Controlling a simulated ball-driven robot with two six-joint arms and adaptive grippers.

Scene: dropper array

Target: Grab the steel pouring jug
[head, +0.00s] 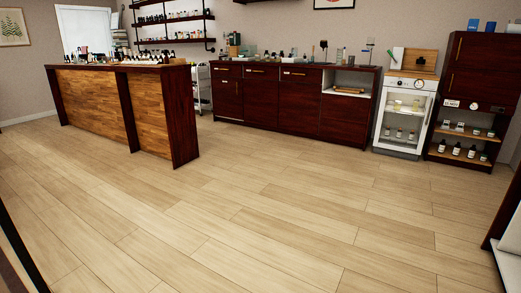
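I cannot make out the steel pouring jug for certain in the head view. Many small items stand on the back counter (300,71) and on the wooden island counter (100,95), too small to tell apart. Neither of my grippers shows in the view.
Wide pale wood floor (250,210) lies clear in front of me. The island stands at the left, a white trolley (201,88) behind it. A small glass-door fridge (404,115) and a dark cabinet (475,95) stand at the right. Wall shelves (172,18) hold bottles.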

